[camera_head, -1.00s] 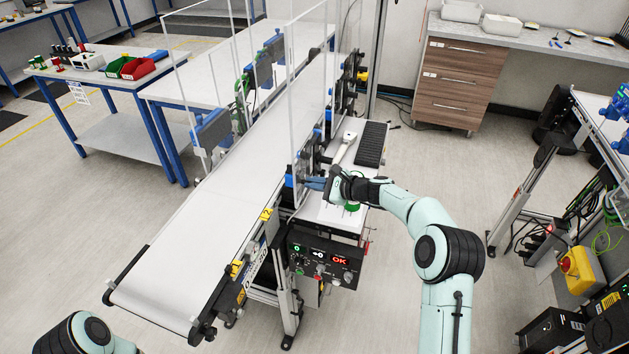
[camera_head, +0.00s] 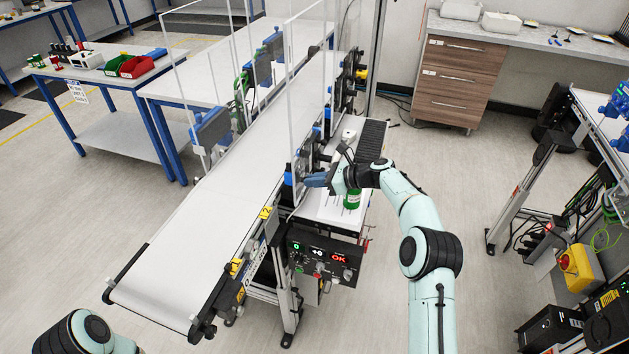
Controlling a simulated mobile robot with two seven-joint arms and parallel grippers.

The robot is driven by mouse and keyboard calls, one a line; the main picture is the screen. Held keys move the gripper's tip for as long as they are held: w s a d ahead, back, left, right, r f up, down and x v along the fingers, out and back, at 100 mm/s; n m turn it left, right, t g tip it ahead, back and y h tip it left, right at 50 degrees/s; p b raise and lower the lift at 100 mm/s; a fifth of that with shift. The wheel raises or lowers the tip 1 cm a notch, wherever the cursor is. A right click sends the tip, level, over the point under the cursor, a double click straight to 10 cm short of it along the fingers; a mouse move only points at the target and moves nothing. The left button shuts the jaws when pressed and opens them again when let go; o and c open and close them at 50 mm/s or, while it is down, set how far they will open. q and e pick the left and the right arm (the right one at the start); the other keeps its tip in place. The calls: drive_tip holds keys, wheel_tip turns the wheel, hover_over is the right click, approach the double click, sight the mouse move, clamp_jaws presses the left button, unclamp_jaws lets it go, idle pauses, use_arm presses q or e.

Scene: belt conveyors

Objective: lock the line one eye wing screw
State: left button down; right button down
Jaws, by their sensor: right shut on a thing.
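My right gripper (camera_head: 313,180) is at the conveyor's right side rail, its fingers pointing left. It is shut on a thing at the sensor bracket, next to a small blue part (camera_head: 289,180). I take the held thing to be the eye wing screw, but the fingers hide it and its shape is too small to make out. Several more blue and dark parts (camera_head: 312,146) sit along the rail behind it. My left gripper is out of view; only part of my left arm shows at the bottom left.
The white belt (camera_head: 190,262) runs from front left to back, with clear guard panels (camera_head: 306,95) above it. A control box (camera_head: 322,259) with lit displays hangs below the gripper. A green-labelled bottle (camera_head: 352,199) stands on the side shelf, close under my right wrist.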

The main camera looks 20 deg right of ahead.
drive_tip(key=shift+a+r, duration=0.1)
drive_tip(key=shift+r, duration=0.15)
drive_tip(key=c, duration=1.3)
unclamp_jaws()
drive_tip(key=shift+w, duration=0.1)
drive_tip(key=shift+f, duration=0.15)
drive_tip(key=v, duration=1.3)
drive_tip(key=shift+d, duration=0.2)
